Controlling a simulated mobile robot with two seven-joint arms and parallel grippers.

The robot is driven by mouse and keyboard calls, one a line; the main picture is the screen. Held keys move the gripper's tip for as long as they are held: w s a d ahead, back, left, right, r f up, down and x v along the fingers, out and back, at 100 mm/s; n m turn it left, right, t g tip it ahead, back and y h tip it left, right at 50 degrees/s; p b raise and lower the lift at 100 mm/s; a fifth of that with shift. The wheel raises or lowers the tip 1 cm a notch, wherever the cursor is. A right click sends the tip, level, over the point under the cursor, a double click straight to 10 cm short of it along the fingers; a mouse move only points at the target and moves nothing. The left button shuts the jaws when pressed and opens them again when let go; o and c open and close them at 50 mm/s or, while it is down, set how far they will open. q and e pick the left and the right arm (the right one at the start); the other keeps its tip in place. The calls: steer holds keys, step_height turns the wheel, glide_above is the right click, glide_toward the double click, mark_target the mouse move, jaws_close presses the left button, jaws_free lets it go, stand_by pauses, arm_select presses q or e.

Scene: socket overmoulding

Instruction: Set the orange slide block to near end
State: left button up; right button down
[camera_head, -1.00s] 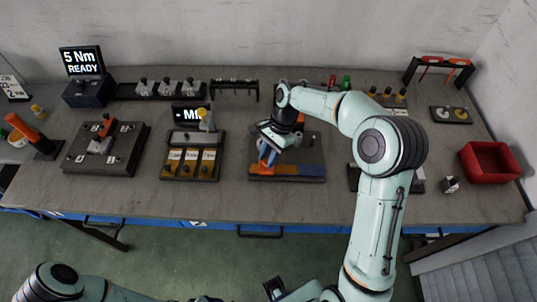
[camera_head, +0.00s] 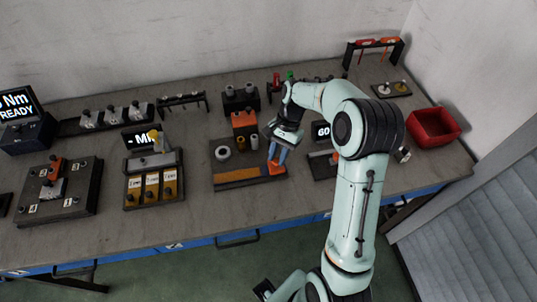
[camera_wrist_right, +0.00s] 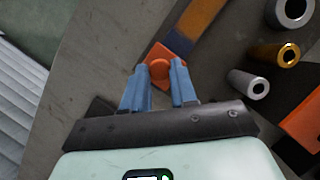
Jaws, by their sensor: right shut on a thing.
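The orange slide block (camera_head: 276,168) sits at the right end of the amber and blue strip (camera_head: 236,176) along the front of a dark board (camera_head: 222,186). In the right wrist view, the block (camera_wrist_right: 154,54) shows a round knob on top. My right gripper (camera_head: 276,157) reaches down from the right, with its blue fingers shut on the slide block. In the wrist view the fingers (camera_wrist_right: 160,72) stand on either side of the knob. The fingers partly hide the block in the head view. My left gripper is not in view.
On the board behind the strip stand a pale ring (camera_head: 222,153) and small cylinders, with an orange block (camera_head: 244,121) farther back. A dark unit with a "60" display (camera_head: 322,131) is close on the right. A red bin (camera_head: 433,126) stands far right.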

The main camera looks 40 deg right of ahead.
steer(key=shift+s+d, duration=0.1)
steer(key=shift+d, duration=0.1)
steer(key=c, duration=0.9)
jaws_free()
steer(key=shift+s, duration=0.1)
steer(key=shift+d+r, duration=0.2)
steer(key=shift+r, duration=0.3)
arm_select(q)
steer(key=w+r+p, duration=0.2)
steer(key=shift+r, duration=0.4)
arm_select(e)
steer(key=v, duration=1.2)
steer(key=shift+r, duration=0.15)
steer(key=shift+d, duration=0.1)
